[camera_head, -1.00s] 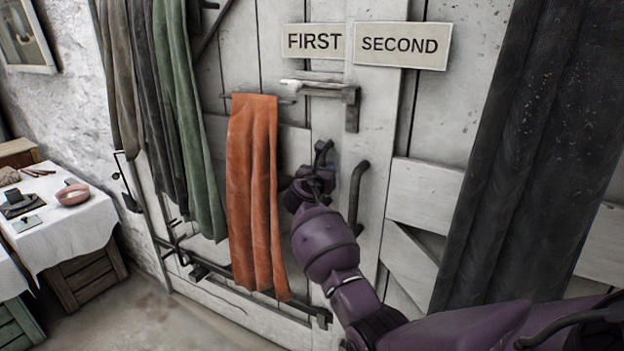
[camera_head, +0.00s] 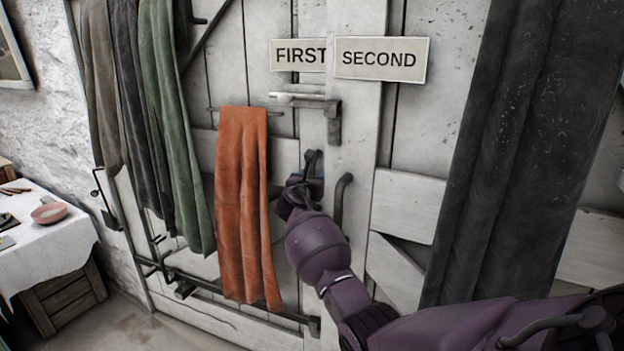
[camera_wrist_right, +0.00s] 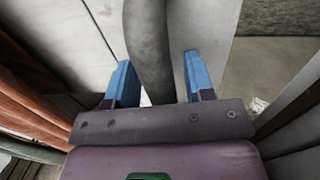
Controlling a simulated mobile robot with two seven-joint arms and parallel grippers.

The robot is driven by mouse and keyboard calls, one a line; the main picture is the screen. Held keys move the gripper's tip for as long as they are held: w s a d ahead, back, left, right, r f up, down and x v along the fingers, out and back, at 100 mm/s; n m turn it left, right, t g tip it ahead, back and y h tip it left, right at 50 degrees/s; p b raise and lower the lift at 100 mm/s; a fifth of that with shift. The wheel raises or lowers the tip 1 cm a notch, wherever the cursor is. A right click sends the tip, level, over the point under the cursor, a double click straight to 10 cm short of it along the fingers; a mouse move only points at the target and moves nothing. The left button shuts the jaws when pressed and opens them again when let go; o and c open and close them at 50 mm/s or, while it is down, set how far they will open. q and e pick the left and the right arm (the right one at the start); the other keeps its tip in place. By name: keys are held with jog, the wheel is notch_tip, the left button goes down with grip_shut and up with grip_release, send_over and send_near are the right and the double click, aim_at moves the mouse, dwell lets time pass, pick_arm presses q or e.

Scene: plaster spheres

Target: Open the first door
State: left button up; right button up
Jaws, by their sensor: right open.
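The pale plank first door (camera_head: 222,50) carries a FIRST sign (camera_head: 297,55). The sign's right end is covered by the edge of the second door (camera_head: 352,130). My right gripper (camera_head: 312,165) is at the first door's right edge, below the latch (camera_head: 310,101). In the right wrist view, its blue fingers (camera_wrist_right: 157,68) are open, with a grey curved handle (camera_wrist_right: 147,40) between them. I cannot tell whether they touch it. My left gripper is out of view.
A dark handle (camera_head: 341,200) and SECOND sign (camera_head: 382,59) are on the second door. An orange cloth (camera_head: 243,190) hangs left of my gripper, with green and dark cloths beyond. A dark curtain (camera_head: 510,140) hangs right. A covered table (camera_head: 45,250) stands left.

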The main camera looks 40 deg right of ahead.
jog(key=p+v, duration=0.2)
jog(key=v, duration=0.8)
jog(key=shift+s+a, duration=0.25)
jog(key=shift+a, duration=0.1)
